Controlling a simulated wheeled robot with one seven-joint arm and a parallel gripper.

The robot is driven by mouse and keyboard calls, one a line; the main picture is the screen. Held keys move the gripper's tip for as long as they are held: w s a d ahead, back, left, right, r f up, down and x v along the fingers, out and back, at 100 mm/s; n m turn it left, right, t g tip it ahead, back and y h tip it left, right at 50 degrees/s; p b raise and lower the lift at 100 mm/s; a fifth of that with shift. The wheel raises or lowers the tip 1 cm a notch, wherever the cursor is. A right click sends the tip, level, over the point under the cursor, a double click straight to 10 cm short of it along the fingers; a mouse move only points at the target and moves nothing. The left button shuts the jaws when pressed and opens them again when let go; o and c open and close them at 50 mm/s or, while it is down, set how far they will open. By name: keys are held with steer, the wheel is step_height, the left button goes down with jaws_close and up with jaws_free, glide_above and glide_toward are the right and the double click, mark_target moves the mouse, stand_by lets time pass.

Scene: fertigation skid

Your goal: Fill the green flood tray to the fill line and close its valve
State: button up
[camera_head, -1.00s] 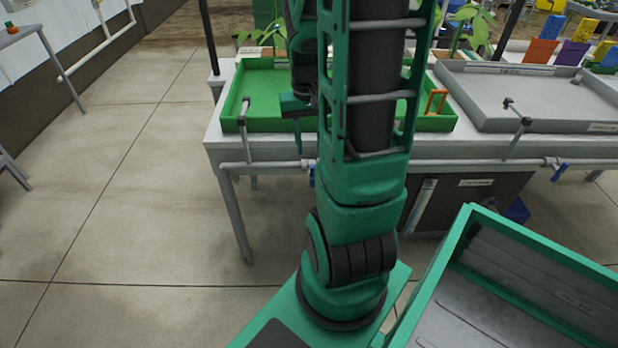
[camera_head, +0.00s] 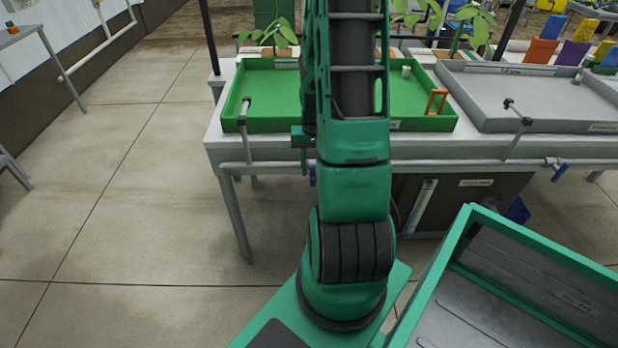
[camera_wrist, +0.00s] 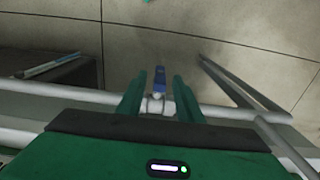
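The green flood tray (camera_head: 270,124) is on the bench, partly hidden behind my arm. A grey spout (camera_head: 246,108) reaches over its front left edge, and an orange frame (camera_head: 437,101) stands at its right side. I cannot make out a water level or fill line. A valve with a blue handle (camera_head: 312,175) is on the pipe below the tray; the handle also shows in the wrist view (camera_wrist: 159,76), sticking out across the pipe. My gripper (camera_wrist: 156,84) is open, its fingers on either side of the handle and valve body, with visible gaps. Contact is not visible.
A grey tray (camera_head: 540,88) stands to the right, with its own spout and blue valve handle (camera_head: 560,172). The grey pipe (camera_head: 450,163) runs along the bench front. A green-rimmed bin (camera_head: 450,250) is at the lower right.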

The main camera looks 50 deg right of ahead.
steer(key=shift+f, duration=1.9)
